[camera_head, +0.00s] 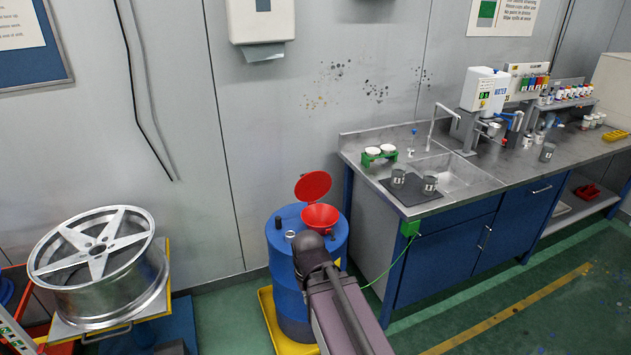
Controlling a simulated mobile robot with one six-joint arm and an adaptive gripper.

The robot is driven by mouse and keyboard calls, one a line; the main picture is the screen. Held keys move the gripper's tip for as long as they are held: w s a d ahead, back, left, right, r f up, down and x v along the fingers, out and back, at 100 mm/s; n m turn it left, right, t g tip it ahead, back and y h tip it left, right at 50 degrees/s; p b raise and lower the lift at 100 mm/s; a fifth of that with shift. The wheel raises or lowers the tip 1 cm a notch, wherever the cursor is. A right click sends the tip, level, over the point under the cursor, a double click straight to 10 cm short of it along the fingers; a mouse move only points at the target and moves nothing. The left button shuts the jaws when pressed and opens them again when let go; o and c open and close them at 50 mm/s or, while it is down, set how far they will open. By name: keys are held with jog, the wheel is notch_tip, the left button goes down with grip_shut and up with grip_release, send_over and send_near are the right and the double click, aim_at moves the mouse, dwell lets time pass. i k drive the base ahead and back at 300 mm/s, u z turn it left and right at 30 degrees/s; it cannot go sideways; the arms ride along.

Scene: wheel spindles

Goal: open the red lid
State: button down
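The red lid (313,186) is a round disc that stands raised and tilted above a red funnel (320,216). The funnel sits on top of a blue drum (281,262), and its mouth shows uncovered. My arm reaches up from the bottom of the picture in front of the drum and hides part of the drum and the funnel's lower edge. A dark rounded joint of my arm is close to the funnel in the picture. My gripper's fingers cannot be seen, so any contact with the lid or funnel cannot be told.
The drum stands in a yellow tray (267,310). A metal wheel (97,258) lies on a stand at the left. A workbench with a sink (449,175), cups and bottles stands to the right. A wall is behind the drum. Green floor is clear at the lower right.

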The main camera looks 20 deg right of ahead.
aim_at(310, 187)
jog(key=k, duration=0.75)
jog(key=u, duration=0.65)
jog(key=i, duration=2.35)
jog(key=z, duration=0.65)
